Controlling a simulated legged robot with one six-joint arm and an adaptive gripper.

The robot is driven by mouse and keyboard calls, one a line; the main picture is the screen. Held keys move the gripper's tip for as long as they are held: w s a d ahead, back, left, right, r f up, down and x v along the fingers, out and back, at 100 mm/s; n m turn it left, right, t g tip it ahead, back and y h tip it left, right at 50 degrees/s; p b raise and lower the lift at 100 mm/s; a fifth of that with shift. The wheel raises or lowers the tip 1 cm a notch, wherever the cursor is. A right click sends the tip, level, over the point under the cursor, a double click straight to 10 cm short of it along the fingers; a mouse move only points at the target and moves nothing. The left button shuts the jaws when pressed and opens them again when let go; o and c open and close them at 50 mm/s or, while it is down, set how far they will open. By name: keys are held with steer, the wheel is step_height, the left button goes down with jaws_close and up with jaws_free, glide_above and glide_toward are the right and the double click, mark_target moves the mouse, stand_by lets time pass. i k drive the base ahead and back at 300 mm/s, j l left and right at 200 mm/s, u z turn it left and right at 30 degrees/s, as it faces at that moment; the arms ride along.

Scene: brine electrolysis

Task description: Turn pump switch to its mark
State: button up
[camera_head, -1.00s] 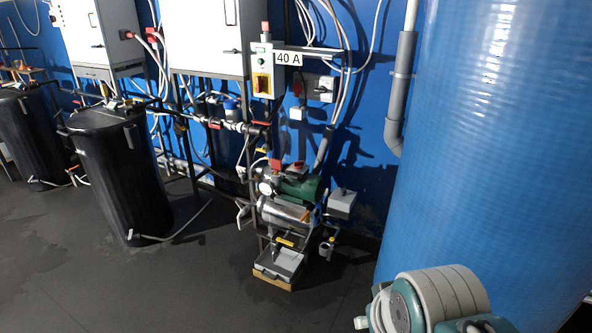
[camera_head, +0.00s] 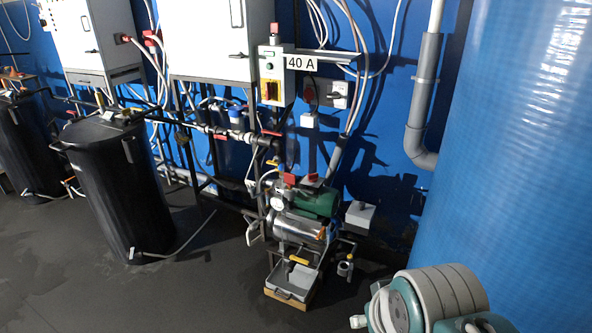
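I cannot tell which of these is the pump switch, and no mark can be read at this size. The green pump (camera_head: 314,202) stands below, near the floor. My folded arm fills the bottom right corner, well apart from the switches. My gripper's fingers do not show.
A large blue tank (camera_head: 510,140) takes up the right side. Pipes and a grey tray (camera_head: 292,281) surround the pump, jutting out from the wall. The dark floor (camera_head: 190,295) in front is clear.

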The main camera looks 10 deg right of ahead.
mark_target(313, 178)
steer(key=i+j+u, duration=0.25)
steer(key=u, duration=0.15)
steer(key=i+j+u, duration=0.15)
steer(key=i+u, duration=0.65)
steer(key=i, duration=0.75)
steer(key=i+z, duration=0.2)
steer(key=z, duration=0.15)
steer(key=i+z, duration=0.15)
steer(key=z, duration=0.2)
steer(key=i+j+z, duration=0.15)
steer(key=z, duration=0.2)
steer(key=i+l+z, duration=0.1)
steer(key=z, duration=0.35)
steer(key=i+z, duration=0.35)
steer(key=z, duration=0.15)
steer(key=i+z, duration=0.25)
steer(key=z, duration=0.2)
steer(key=i+z, duration=0.25)
steer(key=k+j, duration=0.05)
